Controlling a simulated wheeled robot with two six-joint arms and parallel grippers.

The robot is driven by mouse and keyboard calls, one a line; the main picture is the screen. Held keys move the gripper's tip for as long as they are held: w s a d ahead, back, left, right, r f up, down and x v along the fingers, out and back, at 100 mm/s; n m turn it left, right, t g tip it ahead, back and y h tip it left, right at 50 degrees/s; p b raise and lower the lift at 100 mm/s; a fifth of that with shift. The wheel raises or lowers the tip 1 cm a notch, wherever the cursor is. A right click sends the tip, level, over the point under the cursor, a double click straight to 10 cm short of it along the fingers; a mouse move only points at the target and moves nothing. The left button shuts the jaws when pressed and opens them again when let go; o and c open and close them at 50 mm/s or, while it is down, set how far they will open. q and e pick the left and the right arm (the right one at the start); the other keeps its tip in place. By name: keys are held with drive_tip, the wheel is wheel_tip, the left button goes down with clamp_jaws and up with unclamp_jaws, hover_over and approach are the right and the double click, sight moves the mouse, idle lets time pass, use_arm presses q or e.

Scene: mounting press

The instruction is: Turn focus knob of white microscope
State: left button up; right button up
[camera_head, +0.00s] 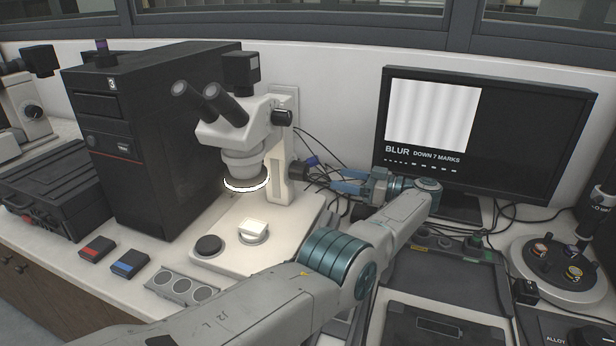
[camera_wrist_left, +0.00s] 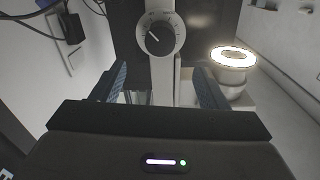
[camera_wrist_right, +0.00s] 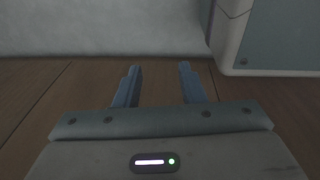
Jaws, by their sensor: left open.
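The white microscope (camera_head: 262,140) stands on its pale base, with its ring light lit. Its black focus knob (camera_head: 298,172) is on the right side of the column. In the left wrist view the knob (camera_wrist_left: 160,38) faces me, with a white pointer line and a marked pale dial around it. My left gripper (camera_head: 316,172) reaches the column from the right and is open. In its wrist view its blue fingers (camera_wrist_left: 160,78) are spread, with the knob above and between them; contact cannot be told. My right gripper (camera_wrist_right: 160,78) is open and empty, away from the microscope.
A monitor (camera_head: 485,125) reads "BLUR DOWN 7 MARKS" beside a blurred striped picture. A black computer tower (camera_head: 150,135) stands left of the microscope. Cables hang behind the column. Red and blue boxes (camera_head: 129,263) lie in front. The right wrist view shows brown boards (camera_wrist_right: 60,95).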

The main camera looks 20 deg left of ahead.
sight(307, 171)
use_arm(q)
drive_tip(key=a+p, duration=0.2)
drive_tip(key=a, duration=0.1)
drive_tip(key=a+p, duration=0.2)
drive_tip(key=a, duration=0.1)
drive_tip(key=a+p, duration=0.3)
drive_tip(key=shift+w+a+r, duration=0.1)
drive_tip(key=shift+w+a, duration=0.15)
drive_tip(key=shift+a, duration=0.55)
use_arm(e)
drive_tip(key=s+d+f, duration=0.1)
drive_tip(key=s+f, duration=0.1)
drive_tip(key=s, duration=0.9)
drive_tip(key=shift+s+f, duration=0.2)
